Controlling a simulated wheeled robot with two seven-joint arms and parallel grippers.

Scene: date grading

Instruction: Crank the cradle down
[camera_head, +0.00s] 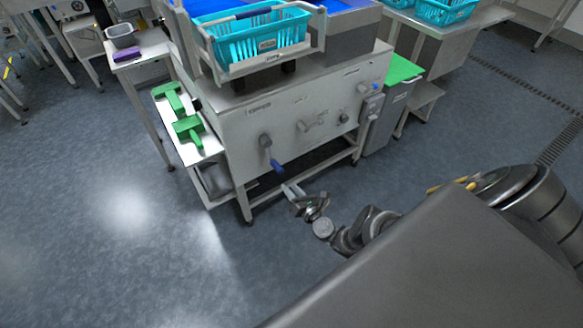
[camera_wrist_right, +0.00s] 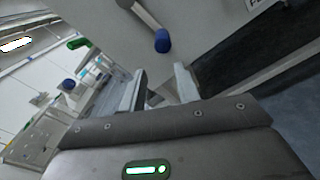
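The cradle (camera_head: 262,64) is a pale metal frame on top of the steel machine (camera_head: 290,120). It holds a teal basket (camera_head: 240,40). A crank (camera_head: 265,143) sits low on the machine's front panel at the left, its arm hanging down to a blue handle (camera_head: 278,166). My right gripper (camera_head: 291,190) is just below and to the right of that handle. In the right wrist view, the gripper (camera_wrist_right: 160,88) is open and empty, with the blue handle (camera_wrist_right: 162,41) beyond the fingertips and apart from them. My left gripper is out of view.
Green tools (camera_head: 188,128) lie on a white side shelf (camera_head: 205,150) left of the machine. A grey bin with a green lid (camera_head: 403,70) stands at its right. More teal baskets (camera_head: 445,10) are on a back table. The floor in front is clear.

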